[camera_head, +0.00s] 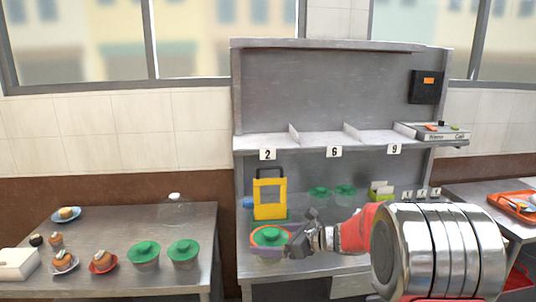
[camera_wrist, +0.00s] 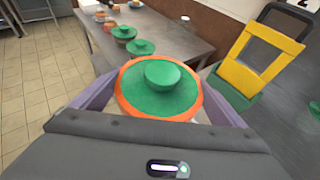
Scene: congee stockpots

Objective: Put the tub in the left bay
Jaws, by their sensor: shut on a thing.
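The tub (camera_head: 269,238) has a green knobbed lid and an orange rim. My gripper (camera_head: 292,242) is shut on it at the lower front of the steel rack. In the wrist view the tub (camera_wrist: 160,88) sits upright between the two fingers, its lower body hidden by my gripper. The left bay (camera_head: 266,142) is the empty shelf section above the tag 2, left of the first divider. It is well above the tub and slightly to its left or in line with it.
A yellow frame (camera_head: 270,199) stands just behind the tub. Green-lidded tubs (camera_head: 320,192) stand deeper on the lower counter. The middle bay (camera_head: 332,138) and right bay (camera_head: 386,134) look empty. More lidded tubs (camera_head: 146,253) and muffins stand on the left table (camera_head: 110,225).

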